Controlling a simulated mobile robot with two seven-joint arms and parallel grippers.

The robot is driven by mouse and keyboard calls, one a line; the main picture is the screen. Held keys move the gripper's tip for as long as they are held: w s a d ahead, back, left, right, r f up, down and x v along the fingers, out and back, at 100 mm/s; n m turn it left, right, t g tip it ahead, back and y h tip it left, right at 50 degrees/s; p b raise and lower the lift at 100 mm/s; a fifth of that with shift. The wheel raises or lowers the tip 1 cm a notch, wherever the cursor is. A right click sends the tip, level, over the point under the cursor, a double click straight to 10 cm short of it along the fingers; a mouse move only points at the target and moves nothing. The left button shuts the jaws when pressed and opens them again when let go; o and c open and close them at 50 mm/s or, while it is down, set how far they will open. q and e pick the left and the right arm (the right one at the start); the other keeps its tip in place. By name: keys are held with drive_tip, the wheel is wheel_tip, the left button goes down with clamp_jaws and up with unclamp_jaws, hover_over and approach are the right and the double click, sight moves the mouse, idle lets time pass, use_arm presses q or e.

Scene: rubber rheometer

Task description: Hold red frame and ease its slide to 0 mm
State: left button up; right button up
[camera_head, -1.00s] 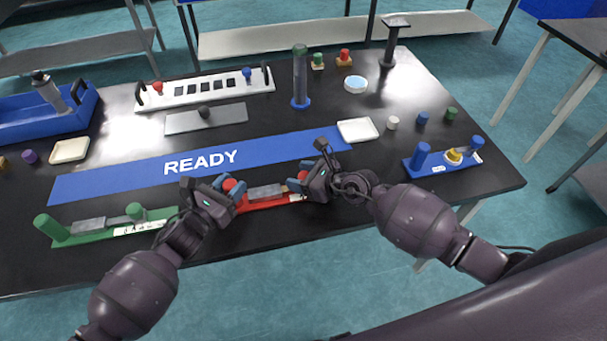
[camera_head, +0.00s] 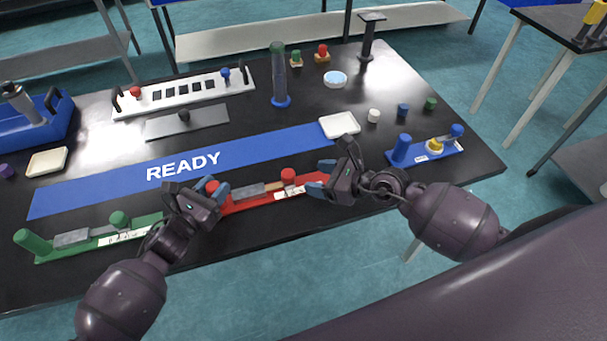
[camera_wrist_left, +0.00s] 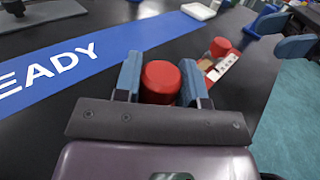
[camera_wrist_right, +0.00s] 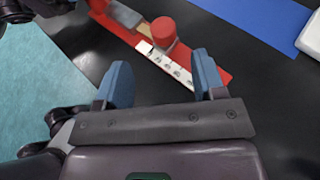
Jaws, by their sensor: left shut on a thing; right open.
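The red frame (camera_head: 240,205) lies along the table's front, with a grey block, a white scale and a red slide knob (camera_head: 288,175) at its right part. My left gripper (camera_head: 208,192) is shut on the red post at the frame's left end; the post (camera_wrist_left: 160,82) shows between the blue fingers in the left wrist view. My right gripper (camera_head: 322,180) is open and empty, just right of the slide knob. In the right wrist view the knob (camera_wrist_right: 163,32) stands beyond the open fingers, apart from them. The scale's reading is too small to tell.
A green frame (camera_head: 90,243) lies to the left and a blue frame (camera_head: 425,152) to the right. A blue READY strip (camera_head: 110,180) runs behind the red frame. A white tray (camera_head: 340,124) stands behind my right gripper.

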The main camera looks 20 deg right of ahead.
drive_tip(key=shift+v, duration=1)
use_arm(q)
drive_tip(key=o, duration=1.1)
drive_tip(key=shift+o, duration=0.2)
drive_tip(key=shift+s+a, duration=0.1)
